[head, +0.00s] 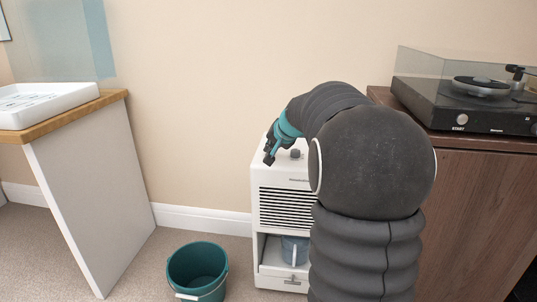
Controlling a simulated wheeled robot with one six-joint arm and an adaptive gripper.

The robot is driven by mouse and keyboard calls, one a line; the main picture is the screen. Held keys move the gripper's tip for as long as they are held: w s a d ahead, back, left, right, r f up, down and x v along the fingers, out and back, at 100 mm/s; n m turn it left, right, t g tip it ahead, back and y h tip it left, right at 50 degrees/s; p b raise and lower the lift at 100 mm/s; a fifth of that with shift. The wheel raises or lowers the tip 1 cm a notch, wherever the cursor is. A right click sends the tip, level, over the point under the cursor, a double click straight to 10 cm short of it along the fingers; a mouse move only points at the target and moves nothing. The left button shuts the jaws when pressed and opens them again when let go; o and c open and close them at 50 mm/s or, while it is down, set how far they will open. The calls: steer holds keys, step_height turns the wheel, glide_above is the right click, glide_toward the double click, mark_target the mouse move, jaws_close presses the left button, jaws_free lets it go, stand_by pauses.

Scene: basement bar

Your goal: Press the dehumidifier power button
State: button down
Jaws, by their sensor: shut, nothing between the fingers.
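The white dehumidifier (267,209) stands on the floor against the wall, with a dark slatted grille and an open lower bay. A round grey knob or button (295,154) shows on its top; I cannot tell whether this is the power button. My gripper (268,160) is shut and empty, pointing down at the left part of the dehumidifier's top. I cannot tell whether its tips touch the surface. My arm hides the right side of the dehumidifier and part of its top.
A blue-grey container (292,250) sits in the dehumidifier's lower bay. A teal bucket (197,270) stands on the carpet to the left. A counter (92,172) with a white tray (40,102) is at left. A wooden cabinet (475,190) with a turntable (470,95) is at right.

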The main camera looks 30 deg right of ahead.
steer(key=shift+r, duration=0.45)
steer(key=shift+r+p, duration=2.5)
steer(key=shift+r, duration=0.55)
